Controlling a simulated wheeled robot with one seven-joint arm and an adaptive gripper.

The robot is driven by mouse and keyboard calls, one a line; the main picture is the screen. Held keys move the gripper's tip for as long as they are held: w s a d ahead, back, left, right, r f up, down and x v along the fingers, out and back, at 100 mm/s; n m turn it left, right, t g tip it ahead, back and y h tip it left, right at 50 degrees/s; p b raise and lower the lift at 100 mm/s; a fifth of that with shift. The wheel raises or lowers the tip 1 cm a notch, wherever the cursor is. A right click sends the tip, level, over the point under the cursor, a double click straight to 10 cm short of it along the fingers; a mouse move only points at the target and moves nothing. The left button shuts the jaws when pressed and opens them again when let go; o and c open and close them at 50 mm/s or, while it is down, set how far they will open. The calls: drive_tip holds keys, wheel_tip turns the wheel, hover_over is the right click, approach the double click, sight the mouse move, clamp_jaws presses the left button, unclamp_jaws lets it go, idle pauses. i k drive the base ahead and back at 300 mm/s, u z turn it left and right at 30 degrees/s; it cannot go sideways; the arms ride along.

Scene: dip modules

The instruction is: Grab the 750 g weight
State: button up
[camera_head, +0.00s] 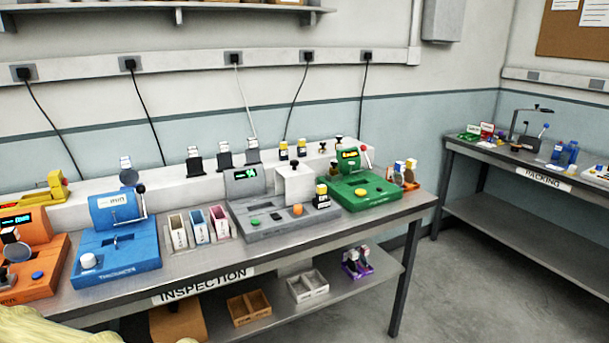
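I cannot read a 750 g label on anything. Small dark-knobbed pieces that may be weights stand on the white ledge behind the bench: one (322,147) and another (338,140). A third dark-knobbed piece (333,168) is beside the green machine. My gripper is not in view.
The INSPECTION bench (205,262) also holds an orange machine (35,255), a blue machine (117,245), open bins (199,228) and a green machine (362,190). Trays lie on its lower shelf. A PACKING bench (500,158) stands right, with open floor (470,280) between.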

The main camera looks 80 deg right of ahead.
sight(334, 170)
drive_tip(key=z, duration=1.95)
drive_tip(key=k, duration=0.1)
drive_tip(key=z, duration=2.15)
drive_tip(key=i, duration=1.6)
drive_tip(key=u, duration=2.55)
